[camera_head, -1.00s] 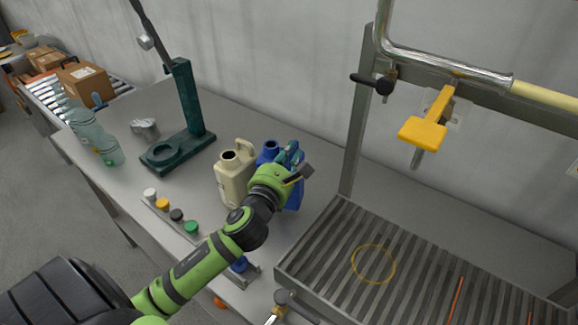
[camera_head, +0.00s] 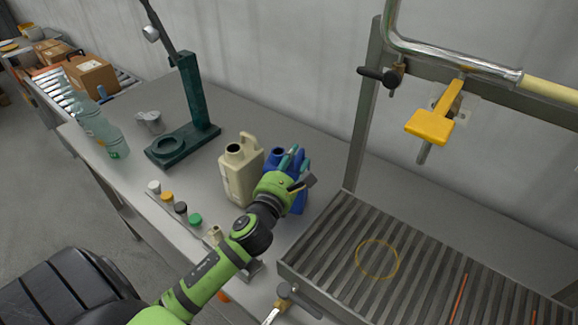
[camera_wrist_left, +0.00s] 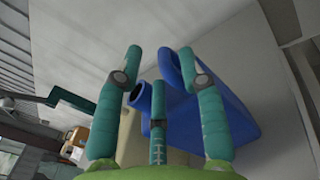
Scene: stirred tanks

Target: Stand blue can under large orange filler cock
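The blue can (camera_head: 299,200) stands on the grey table beside a cream can, partly hidden by my left gripper. My left gripper (camera_head: 295,168) is at the can's upper part, its fingers apart. In the left wrist view, the fingers (camera_wrist_left: 160,75) are spread, with the blue can (camera_wrist_left: 235,110), its spout and its handle just beyond and between them. Whether they touch the handle I cannot tell. The large orange filler cock (camera_head: 430,126) hangs from the pipe frame, its spout above the slatted grating. A yellow ring (camera_head: 377,241) is marked on the grating. My right gripper is not in view.
The cream can (camera_head: 238,178) stands close left of the blue can. A green stand (camera_head: 196,100), a row of coloured caps (camera_head: 181,208) and bottles (camera_head: 101,132) are further left. A smaller black-handled cock (camera_head: 380,77) is on the frame. The grating (camera_head: 330,240) is clear.

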